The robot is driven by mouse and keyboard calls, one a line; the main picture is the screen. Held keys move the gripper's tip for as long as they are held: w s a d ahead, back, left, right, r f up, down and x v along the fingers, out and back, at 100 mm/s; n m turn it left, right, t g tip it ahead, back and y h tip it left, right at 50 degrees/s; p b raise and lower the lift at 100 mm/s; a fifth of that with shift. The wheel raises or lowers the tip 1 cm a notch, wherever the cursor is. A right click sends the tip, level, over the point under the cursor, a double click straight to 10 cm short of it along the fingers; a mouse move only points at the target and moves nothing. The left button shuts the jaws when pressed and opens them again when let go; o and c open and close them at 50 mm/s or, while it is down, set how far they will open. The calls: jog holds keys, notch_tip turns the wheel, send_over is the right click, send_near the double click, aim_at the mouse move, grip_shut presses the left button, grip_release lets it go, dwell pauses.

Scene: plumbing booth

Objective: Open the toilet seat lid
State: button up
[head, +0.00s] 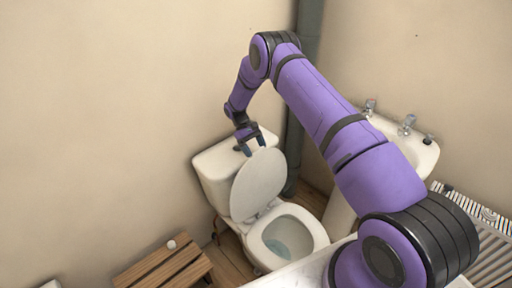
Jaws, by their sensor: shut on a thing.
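The white toilet (290,240) stands in the corner area, with its bowl open to view. Its oval lid (258,183) is raised and stands tilted up in front of the tank (212,165). My gripper (250,146) is at the top edge of the lid and is shut on it. The fingertips are small in the head view, so the exact grip is hard to make out. My arm comes from the lower right and reaches over to the lid.
A washbasin (420,152) with taps stands to the right, partly behind my arm. A dark vertical pipe (309,40) runs up the corner. A wooden slatted stool (165,266) stands at the lower left. A white-edged surface (300,273) lies in front of the bowl.

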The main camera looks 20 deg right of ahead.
jog(key=shift+f, duration=0.2)
jog(key=o, duration=1.3)
jog(key=shift+v, duration=3.85)
